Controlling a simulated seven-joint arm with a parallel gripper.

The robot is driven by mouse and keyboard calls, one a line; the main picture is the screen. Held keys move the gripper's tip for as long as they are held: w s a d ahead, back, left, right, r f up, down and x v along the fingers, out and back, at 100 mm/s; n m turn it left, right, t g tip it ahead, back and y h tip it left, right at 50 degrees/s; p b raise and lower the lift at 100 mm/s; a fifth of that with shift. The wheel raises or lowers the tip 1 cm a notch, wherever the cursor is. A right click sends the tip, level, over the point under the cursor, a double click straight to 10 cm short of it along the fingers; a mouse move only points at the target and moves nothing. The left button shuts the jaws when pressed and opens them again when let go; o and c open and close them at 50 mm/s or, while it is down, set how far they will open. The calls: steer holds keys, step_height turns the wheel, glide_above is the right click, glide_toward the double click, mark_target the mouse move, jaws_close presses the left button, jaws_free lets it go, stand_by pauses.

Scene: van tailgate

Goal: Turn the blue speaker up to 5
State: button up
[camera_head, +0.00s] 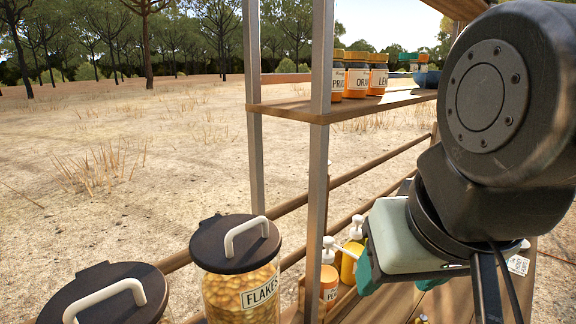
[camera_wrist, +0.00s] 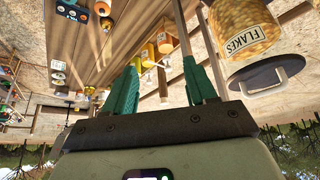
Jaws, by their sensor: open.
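In the wrist view, which is upside down, a small dark boxy unit with pale round parts (camera_wrist: 72,10) sits at the top left on the wooden boards. Either could be the blue speaker; I cannot tell which, and no dial numbers are readable. I make out no speaker in the head view, where my arm covers much of the right side. My gripper (camera_wrist: 160,68) is open, its teal fingers apart with nothing between them. It points down over the shelf area, apart from both units.
A lidded FLAKES jar (camera_head: 240,285) stands near the front with another lidded jar (camera_head: 105,295) at its left. Orange pump bottles (camera_head: 328,280) are close to my gripper. A metal post (camera_head: 318,150) and an upper shelf (camera_head: 290,112) holding several small jars (camera_head: 357,78) bound the space.

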jaws_close()
stand_by(1.3)
